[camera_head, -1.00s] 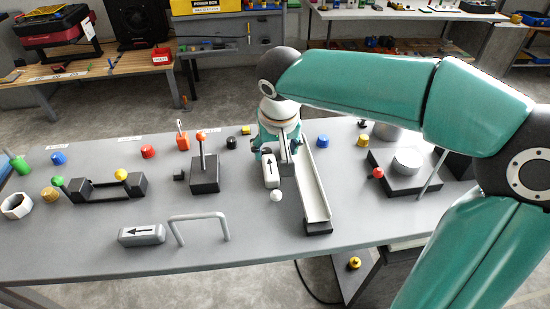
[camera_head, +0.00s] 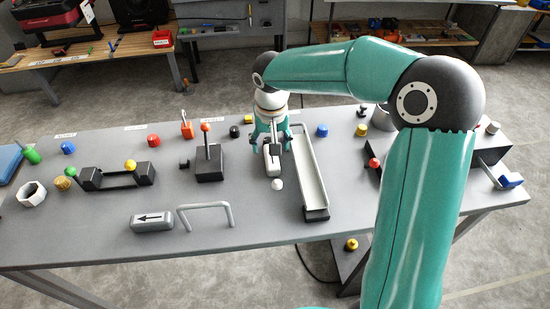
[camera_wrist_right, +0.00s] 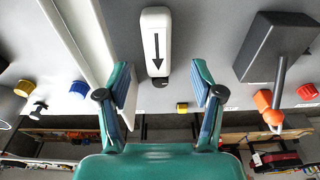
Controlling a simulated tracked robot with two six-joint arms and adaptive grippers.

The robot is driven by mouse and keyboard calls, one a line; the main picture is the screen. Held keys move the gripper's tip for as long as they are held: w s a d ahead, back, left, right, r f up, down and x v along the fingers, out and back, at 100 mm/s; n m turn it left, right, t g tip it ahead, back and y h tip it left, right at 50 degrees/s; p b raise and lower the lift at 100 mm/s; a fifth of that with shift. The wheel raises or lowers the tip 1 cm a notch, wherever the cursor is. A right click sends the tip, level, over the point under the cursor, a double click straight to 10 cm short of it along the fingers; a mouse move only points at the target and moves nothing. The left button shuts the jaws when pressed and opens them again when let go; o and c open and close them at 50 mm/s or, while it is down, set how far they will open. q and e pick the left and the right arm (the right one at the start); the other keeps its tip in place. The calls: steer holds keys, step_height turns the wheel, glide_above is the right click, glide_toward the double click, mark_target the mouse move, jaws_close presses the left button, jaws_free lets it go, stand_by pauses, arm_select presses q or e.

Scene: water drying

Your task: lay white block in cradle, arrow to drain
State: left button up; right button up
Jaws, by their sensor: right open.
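The white block (camera_head: 273,164) lies on the grey table beside the long white trough, below my right gripper. In the right wrist view the white block (camera_wrist_right: 156,30) shows a black arrow and a dark end. The arrow points toward the table's far side. My right gripper (camera_wrist_right: 163,88) is open, its fingers on either side of the block's dark end, with gaps on both sides; in the head view it (camera_head: 272,146) partly covers the block. A black holder with two raised ends (camera_head: 118,179), possibly the cradle, stands at the left. My left gripper is not in view.
A grey block with a left-pointing arrow (camera_head: 152,221) lies near the front, beside a grey wire handle (camera_head: 205,214). The white trough (camera_head: 310,175) is just right of the white block. A black box with an orange-knobbed lever (camera_head: 208,160) stands left.

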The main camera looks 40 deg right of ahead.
mark_target(272, 160)
steer(key=shift+w+d+f+p, duration=0.1)
steer(key=shift+d+f+p, duration=0.05)
steer(key=shift+f, duration=0.85)
steer(key=shift+w+d+f+p, duration=0.15)
steer(key=shift+f, duration=0.9)
steer(key=shift+w+d+f+p, duration=0.1)
steer(key=shift+d+f+p, duration=0.05)
steer(key=shift+f, duration=0.85)
jaws_close()
steer(key=shift+r, duration=0.2)
